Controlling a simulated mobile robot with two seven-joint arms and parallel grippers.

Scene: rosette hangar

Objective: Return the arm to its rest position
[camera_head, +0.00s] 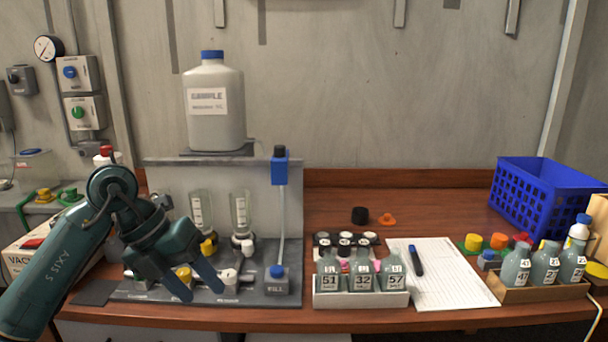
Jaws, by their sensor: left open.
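My left arm (55,262) comes in from the lower left, bent at the elbow. Its gripper (199,288) is open, with two dark teal fingers pointing down and right. My right gripper is out of view.
A sample jug (213,125) stands on the rig's shelf. A white tray of numbered bottles (362,299), a paper sheet (455,285) with a marker (416,260), a cardboard tray of bottles (530,293) and a blue crate (545,192) stand to the right. Bare wood (440,215) lies behind the sheet.

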